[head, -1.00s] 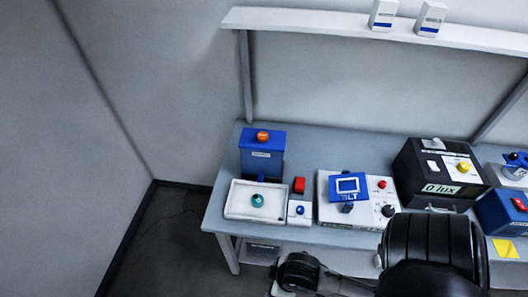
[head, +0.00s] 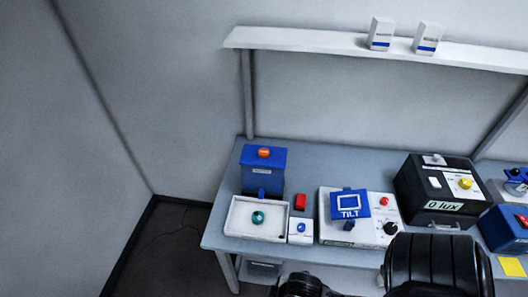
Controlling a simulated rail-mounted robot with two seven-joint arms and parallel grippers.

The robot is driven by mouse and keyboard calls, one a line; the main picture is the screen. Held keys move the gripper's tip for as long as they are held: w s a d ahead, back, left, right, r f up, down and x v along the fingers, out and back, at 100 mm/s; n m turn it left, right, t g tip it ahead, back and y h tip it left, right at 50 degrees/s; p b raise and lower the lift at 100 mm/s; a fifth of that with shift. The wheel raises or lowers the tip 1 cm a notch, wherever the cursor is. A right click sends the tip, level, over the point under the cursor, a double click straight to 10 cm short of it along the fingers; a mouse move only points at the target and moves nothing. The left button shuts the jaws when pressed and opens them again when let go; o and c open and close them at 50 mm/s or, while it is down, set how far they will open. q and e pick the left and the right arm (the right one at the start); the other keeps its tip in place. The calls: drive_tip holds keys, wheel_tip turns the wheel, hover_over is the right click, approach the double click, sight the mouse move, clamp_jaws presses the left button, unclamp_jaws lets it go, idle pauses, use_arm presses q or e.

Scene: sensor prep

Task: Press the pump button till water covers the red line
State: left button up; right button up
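A small white box with a blue button (head: 301,228) stands on the bench, just right of a white tray (head: 233,222). A teal round piece (head: 257,217) sits in the tray. Behind the tray stands a blue box (head: 262,175) with an orange knob (head: 264,152) on top. I cannot tell which of these is the pump button. No water and no red line can be made out. Neither of my grippers is in view; only dark arm links show at the bottom right.
A red block (head: 300,201) lies behind the blue-button box. Right of it are a white panel with a blue TILT display (head: 350,204) and a black box reading 0 lux (head: 411,170). A shelf (head: 290,39) with two white cartons runs above. Bare bench (head: 330,162) lies behind the panel.

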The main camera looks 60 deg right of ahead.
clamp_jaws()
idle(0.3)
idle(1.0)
